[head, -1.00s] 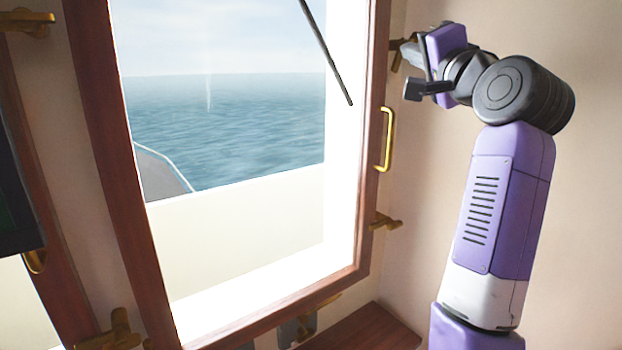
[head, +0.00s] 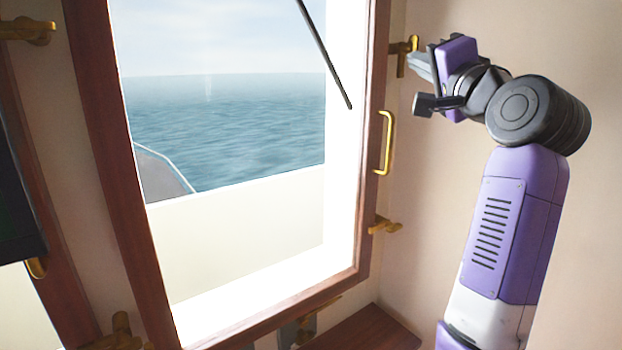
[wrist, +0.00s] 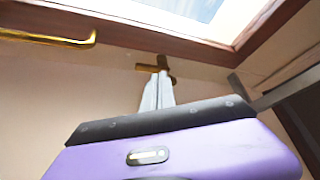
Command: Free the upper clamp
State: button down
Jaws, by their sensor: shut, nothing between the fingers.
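The upper clamp (head: 402,50) is a brass fitting at the right side of the wooden window frame (head: 374,150), above the gold pull handle. One part lies across toward the frame and another hangs down. In the wrist view the clamp (wrist: 147,68) shows just beyond my fingertips. My gripper (head: 414,62) is shut and empty, just right of the clamp; I cannot tell whether it touches it. In the wrist view the two fingers (wrist: 159,85) lie together and cover part of the clamp.
The gold pull handle (head: 386,143) sticks out below the upper clamp. A lower brass clamp (head: 383,225) sits further down the same frame side. Another brass clamp (head: 28,30) is at upper left. The right wall (head: 590,60) is bare.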

jog(key=shift+s+d, duration=0.6)
jog(key=shift+s, duration=0.25)
jog(key=shift+s+d, duration=0.6)
jog(key=shift+s, duration=0.25)
jog(key=s+d+r+n+t+h, duration=0.1)
jog(key=s+d+r+t+h, duration=0.2)
jog(key=s+f+n+h, duration=0.15)
jog(key=s+f, duration=0.45)
jog(key=f, duration=0.6)
jog(key=s+a+f+n+b, duration=0.1)
jog(key=s+f+n, duration=0.3)
jog(key=f, duration=0.8)
jog(key=s+f+n, duration=0.2)
jog(key=s+f, duration=0.5)
jog(key=f, duration=0.5)
jog(key=s+a+f+g, duration=0.1)
jog(key=s+f+g, duration=0.2)
jog(key=s+f, duration=0.4)
jog(key=s+a+f+n+g+b, duration=0.1)
jog(key=s+f+g, duration=0.1)
jog(key=s+f, duration=0.6)
jog(key=s+a+f+n+g+b, duration=0.1)
jog(key=s+f+g, duration=0.2)
jog(key=s, duration=1.4)
notch_tip(320, 180, down, 4)
jog(key=shift+s+f+g, duration=0.15)
jog(key=shift+g, duration=0.15)
